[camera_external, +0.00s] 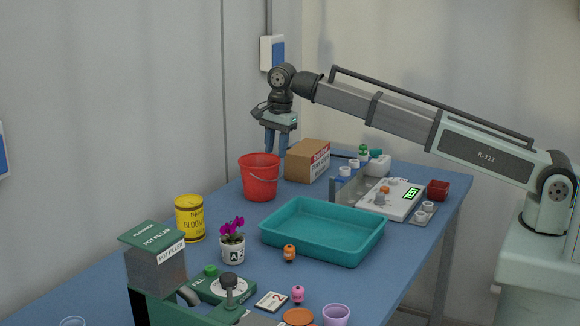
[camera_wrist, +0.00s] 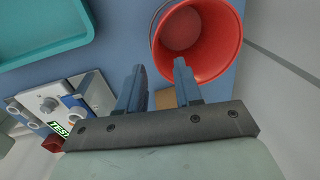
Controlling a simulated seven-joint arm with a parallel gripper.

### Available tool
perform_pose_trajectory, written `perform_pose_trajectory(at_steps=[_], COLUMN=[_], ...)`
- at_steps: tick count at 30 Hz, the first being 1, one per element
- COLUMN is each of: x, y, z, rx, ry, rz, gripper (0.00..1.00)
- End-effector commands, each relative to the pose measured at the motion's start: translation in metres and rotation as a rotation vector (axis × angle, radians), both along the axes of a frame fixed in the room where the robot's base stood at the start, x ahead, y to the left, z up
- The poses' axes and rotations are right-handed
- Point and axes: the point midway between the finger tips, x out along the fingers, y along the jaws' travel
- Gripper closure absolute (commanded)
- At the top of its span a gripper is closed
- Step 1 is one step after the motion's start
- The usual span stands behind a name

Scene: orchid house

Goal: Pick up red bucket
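The red bucket (camera_external: 260,180) stands upright on the blue table, with a thin wire handle at its side. In the wrist view the bucket (camera_wrist: 222,48) shows at the top right, and I look into its empty inside. My gripper (camera_external: 277,151) points down at the bucket's right rim. In the wrist view my gripper (camera_wrist: 159,66) has its two fingers apart with nothing between them. The right fingertip overlaps the bucket's rim and the left one lies outside it. I cannot tell whether either touches.
A cardboard box (camera_external: 307,160) stands close right of the bucket. A teal tray (camera_external: 322,250) lies in front. A yellow tin (camera_external: 190,218) and a potted orchid (camera_external: 233,247) stand front left. A tester device (camera_external: 397,205) is at right. The wall is close behind.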

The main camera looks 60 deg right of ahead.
Motion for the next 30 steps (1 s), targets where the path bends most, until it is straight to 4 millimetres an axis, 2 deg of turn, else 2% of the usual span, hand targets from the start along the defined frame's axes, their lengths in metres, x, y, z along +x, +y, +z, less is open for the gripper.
perform_pose_trajectory(at_steps=[1,7,20,30], x=[0.000,0.003,0.005,0.007], y=[0.000,0.000,0.000,0.001], z=[-0.010,-0.038,-0.060,-0.099], rx=[-0.001,0.000,0.000,0.000], ry=[0.003,0.003,0.002,0.000], rz=[0.000,0.001,0.002,0.002], gripper=[0.65,0.65,0.65,0.65])
